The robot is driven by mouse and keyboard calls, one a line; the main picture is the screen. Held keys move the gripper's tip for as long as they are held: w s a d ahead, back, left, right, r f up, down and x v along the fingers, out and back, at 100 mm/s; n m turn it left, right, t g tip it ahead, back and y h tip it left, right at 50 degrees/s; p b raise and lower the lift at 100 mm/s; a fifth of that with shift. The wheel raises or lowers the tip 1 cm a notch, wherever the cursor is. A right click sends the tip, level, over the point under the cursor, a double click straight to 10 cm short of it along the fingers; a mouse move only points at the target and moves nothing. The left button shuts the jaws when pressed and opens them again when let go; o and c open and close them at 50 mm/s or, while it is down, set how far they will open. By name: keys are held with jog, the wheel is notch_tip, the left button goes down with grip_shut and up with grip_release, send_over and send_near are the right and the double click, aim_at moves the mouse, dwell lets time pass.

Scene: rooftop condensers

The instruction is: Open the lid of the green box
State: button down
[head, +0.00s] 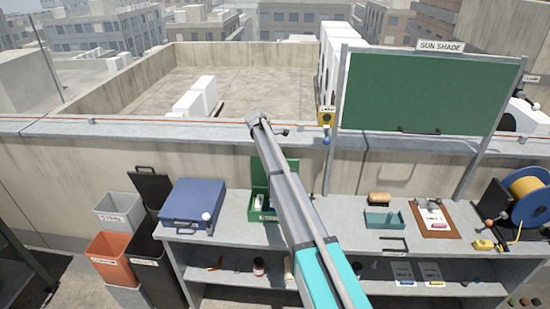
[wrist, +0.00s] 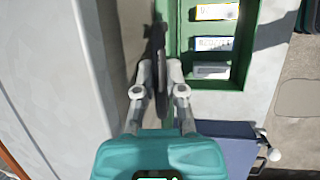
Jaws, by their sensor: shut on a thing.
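The green box (head: 258,214) stands on the grey bench, partly hidden behind my arm in the head view. Its lid (head: 260,176) is raised and stands roughly upright at the back, toward the wall. In the wrist view the open green box (wrist: 252,45) shows several small packs inside. In the head view my gripper is hidden behind my arm.
A blue case (head: 192,200) sits just left of the box, with a white ball (head: 206,216) by it. A teal tray (head: 383,219) and clipboard (head: 434,218) lie to the right. The parapet wall (head: 225,158) rises close behind the bench. Bins (head: 112,259) stand at left.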

jog(key=shift+w+a, duration=0.15)
jog(key=shift+w, duration=0.85)
jog(key=c, duration=0.7)
grip_release()
jog(key=shift+r, duration=0.15)
notch_tip(320, 180, up, 5)
jog(key=p, duration=0.6)
jog(key=s+d+f+m+y+b, duration=0.1)
jog(key=s+d+f+m+b, duration=0.2)
jog(key=s, duration=1.3)
jog(key=s+d+f+m+y+b, duration=0.2)
jog(key=s+d+f+m+b, duration=0.2)
jog(key=s, duration=1.3)
jog(key=s+d+f+m+g+y+b, duration=0.1)
jog(key=s+d+f+m+b, duration=0.2)
jog(key=s+m, duration=0.6)
jog(key=s+f+b, duration=0.1)
jog(key=s+f, duration=0.1)
jog(key=s, duration=0.6)
jog(key=shift+s+d+y, duration=0.25)
jog(key=shift+y, duration=0.05)
